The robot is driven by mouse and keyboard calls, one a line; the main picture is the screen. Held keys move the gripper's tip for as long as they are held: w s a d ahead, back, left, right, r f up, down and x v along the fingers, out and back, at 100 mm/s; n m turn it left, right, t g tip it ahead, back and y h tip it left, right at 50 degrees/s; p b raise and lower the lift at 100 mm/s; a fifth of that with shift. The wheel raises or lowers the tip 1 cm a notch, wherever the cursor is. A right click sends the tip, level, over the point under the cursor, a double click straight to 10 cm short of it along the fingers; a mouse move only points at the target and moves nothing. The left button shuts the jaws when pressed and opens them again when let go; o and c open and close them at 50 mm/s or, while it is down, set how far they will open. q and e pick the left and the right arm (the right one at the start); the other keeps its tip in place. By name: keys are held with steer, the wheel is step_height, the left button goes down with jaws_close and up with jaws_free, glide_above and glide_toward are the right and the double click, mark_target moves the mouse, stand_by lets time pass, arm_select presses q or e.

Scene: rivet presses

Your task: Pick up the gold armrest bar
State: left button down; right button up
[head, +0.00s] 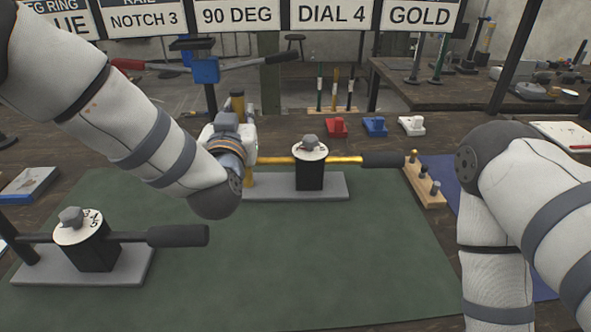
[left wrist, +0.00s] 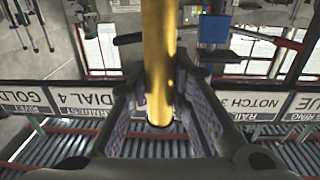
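The gold armrest bar (head: 237,104) stands roughly upright at my left gripper (head: 240,138) in the head view, with its dark-capped top above the fingers. In the left wrist view the bar (left wrist: 159,50) runs down between the two fingers of the left gripper (left wrist: 162,85), which close in on it from both sides. A gold piece (head: 249,180) shows below the gripper; I cannot tell whether it is the same bar. My right gripper is out of view; only its arm shows at the right.
A central press (head: 311,178) has a gold horizontal rod with a black handle. A second press (head: 93,253) stands front left. A wooden peg block (head: 425,186) lies right of centre. Red (head: 337,127), blue (head: 375,126) and white (head: 411,126) blocks stand behind. The green mat's (head: 310,255) front is clear.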

mark_target(237, 88)
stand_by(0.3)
arm_select(q)
step_height(237, 88, up, 9)
steer(key=shift+r, duration=0.1)
steer(key=shift+f, duration=4.5)
